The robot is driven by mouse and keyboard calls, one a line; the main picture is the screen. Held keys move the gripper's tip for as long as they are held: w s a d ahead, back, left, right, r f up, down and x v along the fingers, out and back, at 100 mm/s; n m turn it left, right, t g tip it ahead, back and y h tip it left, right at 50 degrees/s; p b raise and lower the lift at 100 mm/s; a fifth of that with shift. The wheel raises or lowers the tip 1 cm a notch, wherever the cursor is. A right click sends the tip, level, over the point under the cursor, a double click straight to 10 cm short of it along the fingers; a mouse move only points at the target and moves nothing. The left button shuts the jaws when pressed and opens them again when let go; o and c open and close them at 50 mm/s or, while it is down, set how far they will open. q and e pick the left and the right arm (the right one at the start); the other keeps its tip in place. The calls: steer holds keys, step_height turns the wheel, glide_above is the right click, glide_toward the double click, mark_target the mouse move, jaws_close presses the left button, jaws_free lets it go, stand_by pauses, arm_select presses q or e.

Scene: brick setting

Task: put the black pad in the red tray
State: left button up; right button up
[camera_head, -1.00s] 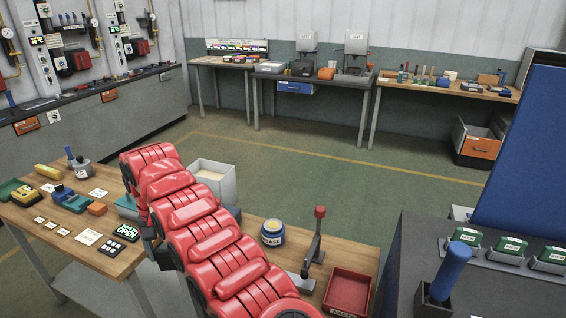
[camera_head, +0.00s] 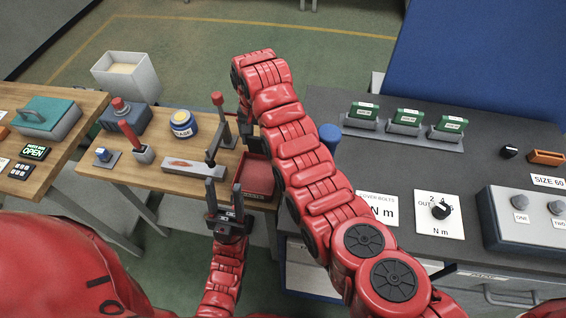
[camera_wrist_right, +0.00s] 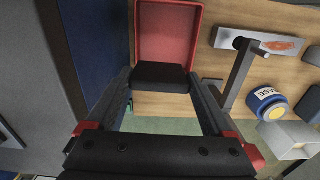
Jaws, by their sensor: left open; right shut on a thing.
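The black pad (camera_wrist_right: 159,74) sits between the fingers of my right gripper (camera_wrist_right: 162,78) in the right wrist view. The gripper is shut on it. The pad overlaps the near end of the red tray (camera_wrist_right: 167,32) in that view; I cannot tell how high it is above it. In the head view the red tray (camera_head: 261,174) is at the right end of the wooden bench, partly hidden by my right arm. My left gripper (camera_head: 224,187) is open and empty, pointing up at the bench's front edge, left of the tray.
A lever stand (camera_head: 217,125) rises just left of the tray. A grease jar (camera_head: 183,124), a red-handled tool (camera_head: 144,150) and a white bin (camera_head: 125,75) are farther left. The dark bench (camera_head: 340,115) with green modules is close on the right.

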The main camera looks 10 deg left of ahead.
steer(key=f, duration=0.3)
steer(key=s+a+f, duration=0.1)
steer(key=f, duration=0.5)
steer(key=shift+s+a+f+p, duration=0.2)
steer(key=shift+s+f+p, duration=0.1)
steer(key=shift+p, duration=0.1)
steer(key=shift+f, duration=0.55)
steer(key=o, duration=1.3)
steer(key=shift+f, duration=0.1)
